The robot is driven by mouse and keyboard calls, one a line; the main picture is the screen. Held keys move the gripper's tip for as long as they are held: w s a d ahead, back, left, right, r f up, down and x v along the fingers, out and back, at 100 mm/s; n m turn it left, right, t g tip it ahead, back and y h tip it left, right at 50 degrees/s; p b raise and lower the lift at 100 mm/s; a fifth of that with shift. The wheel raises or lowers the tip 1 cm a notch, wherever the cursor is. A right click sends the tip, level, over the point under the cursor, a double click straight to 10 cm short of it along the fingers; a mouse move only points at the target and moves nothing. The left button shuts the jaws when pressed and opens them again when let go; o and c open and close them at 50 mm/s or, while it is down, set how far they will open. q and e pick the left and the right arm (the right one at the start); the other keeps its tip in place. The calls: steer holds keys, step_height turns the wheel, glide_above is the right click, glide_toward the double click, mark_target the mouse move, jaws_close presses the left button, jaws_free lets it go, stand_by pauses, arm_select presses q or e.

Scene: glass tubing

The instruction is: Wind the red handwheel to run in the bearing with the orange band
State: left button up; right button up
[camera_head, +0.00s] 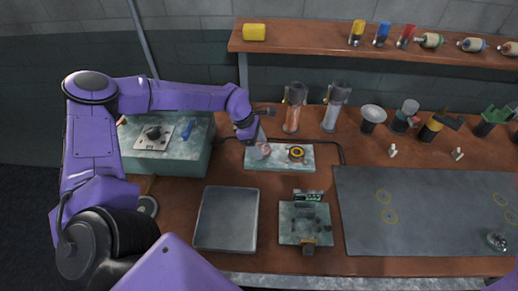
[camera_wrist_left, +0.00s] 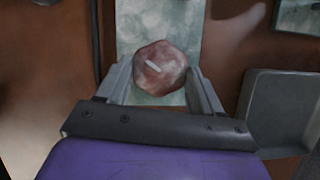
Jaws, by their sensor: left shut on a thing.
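The red handwheel (camera_head: 263,151) sits at the left end of a pale green base plate (camera_head: 279,165) on the bench. In the left wrist view it is a worn, faceted red knob (camera_wrist_left: 160,67) with a pale mark on top. The orange-banded bearing (camera_head: 296,153), a dark round part with an orange ring, sits on the same plate to its right. My left gripper (camera_head: 258,145) reaches down over the handwheel and is shut on it, one finger on each side in the left wrist view. My right gripper is out of view.
A grey tray (camera_head: 227,247) and a small green device (camera_head: 305,225) lie in front of the plate. Glass cylinders (camera_head: 293,108) stand behind it. A green box with a dark knob (camera_head: 153,133) is left. A dark mat (camera_head: 440,240) covers the right. A shelf (camera_head: 330,40) runs behind.

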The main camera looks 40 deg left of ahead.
arm_select(q)
steer(key=m+b, duration=0.1)
steer(key=m, duration=0.1)
steer(key=w+m+g+b, duration=0.1)
steer(key=m+b, duration=0.1)
steer(key=shift+m+g+b, duration=0.3)
steer(key=m+g+b, duration=0.1)
steer(key=m, duration=0.2)
steer(key=shift+r+m, duration=0.1)
steer(key=shift+m, duration=0.2)
steer(key=m, duration=0.1)
steer(key=m+g, duration=0.1)
steer(key=shift+w+r+m, duration=0.1)
steer(key=shift+w+m, duration=0.05)
steer(key=shift+m, duration=0.15)
steer(key=shift+d+m+g+y, duration=0.15)
steer(key=shift+m+g+y, duration=0.4)
steer(key=shift+m, duration=0.95)
steer(key=o, duration=1)
steer(key=shift+o, duration=0.2)
